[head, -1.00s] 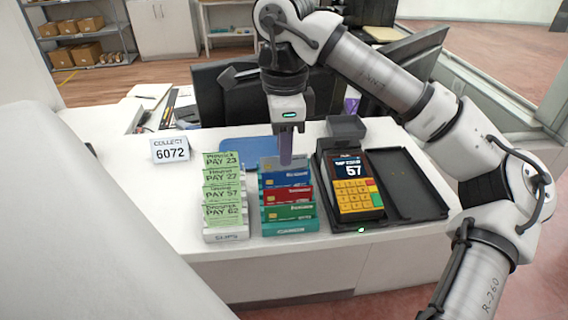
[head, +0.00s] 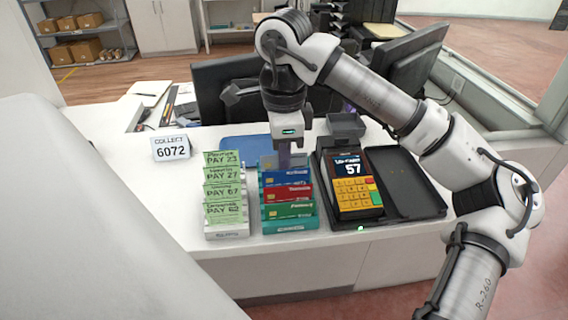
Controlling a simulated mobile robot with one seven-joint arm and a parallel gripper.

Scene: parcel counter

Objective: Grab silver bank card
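The card rack (head: 290,228) stands on the white counter and holds a stepped column of cards. The silver bank card (head: 267,162) is in the rearmost slot, behind a blue card (head: 285,178), and only a small part of it shows. Below are a red card (head: 287,194) and a green card (head: 288,210). My gripper (head: 284,164) points down at the silver card, with its fingertips at the card's upper part and covering much of it. I cannot tell whether the fingers are closed on it.
A slip rack (head: 226,231) with several green slips stands to the left. A card terminal (head: 357,185) showing 57 sits in a black tray (head: 410,187) to the right. A small grey bin (head: 346,126) and monitors stand behind. A sign (head: 171,148) reads 6072.

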